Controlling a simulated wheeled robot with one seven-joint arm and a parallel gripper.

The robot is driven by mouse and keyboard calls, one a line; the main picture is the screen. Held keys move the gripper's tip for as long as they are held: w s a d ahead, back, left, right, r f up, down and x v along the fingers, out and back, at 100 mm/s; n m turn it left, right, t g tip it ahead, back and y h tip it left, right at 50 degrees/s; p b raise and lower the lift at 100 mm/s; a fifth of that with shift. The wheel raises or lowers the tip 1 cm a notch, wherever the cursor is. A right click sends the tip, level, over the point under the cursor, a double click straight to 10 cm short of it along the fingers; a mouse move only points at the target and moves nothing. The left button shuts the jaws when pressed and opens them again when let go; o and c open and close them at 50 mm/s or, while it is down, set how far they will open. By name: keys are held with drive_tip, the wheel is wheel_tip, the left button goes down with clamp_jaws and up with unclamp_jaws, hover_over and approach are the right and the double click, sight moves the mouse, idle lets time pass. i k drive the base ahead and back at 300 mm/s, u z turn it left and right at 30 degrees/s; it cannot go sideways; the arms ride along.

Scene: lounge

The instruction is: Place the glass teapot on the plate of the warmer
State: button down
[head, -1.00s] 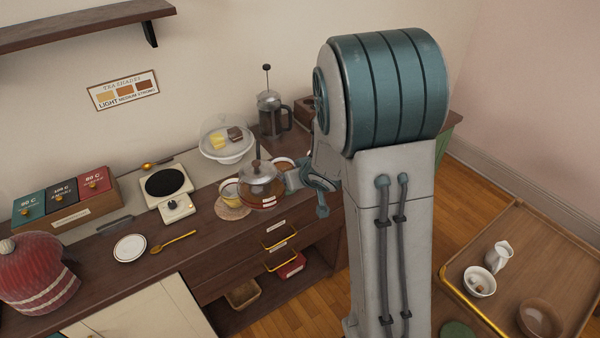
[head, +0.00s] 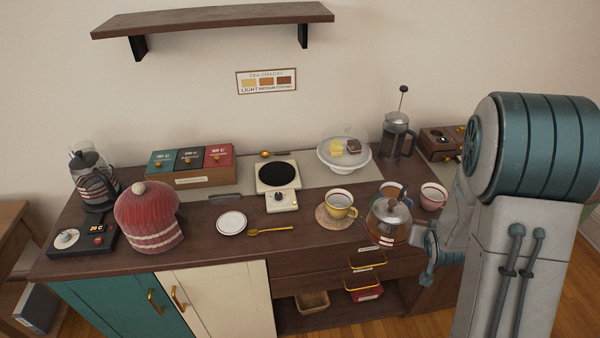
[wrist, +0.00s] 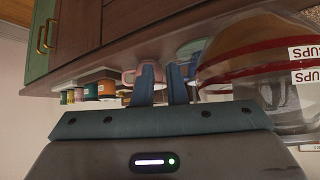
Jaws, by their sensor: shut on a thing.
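The glass teapot (head: 388,222), with amber tea, a lid and a white label, is at the front right of the counter in the head view. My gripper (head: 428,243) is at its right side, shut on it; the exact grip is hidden. The teapot fills the right of the wrist view (wrist: 265,65), beside my fingers (wrist: 160,82). I cannot tell whether its base clears the counter. The warmer (head: 283,201) is a white unit with a round black plate (head: 277,174), farther back and left of the teapot. The plate is bare.
A yellow cup (head: 340,203) on a woven mat stands just left of the teapot. More cups (head: 433,195) stand behind it. A domed cake stand (head: 343,155) and a French press (head: 397,136) are behind. A white saucer (head: 231,222) and gold spoon (head: 270,231) lie in front of the warmer.

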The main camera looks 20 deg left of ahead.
sight(276, 171)
drive_tip(key=z, duration=2.05)
drive_tip(key=k, duration=1.1)
drive_tip(key=u, duration=2.35)
drive_tip(key=i, duration=1)
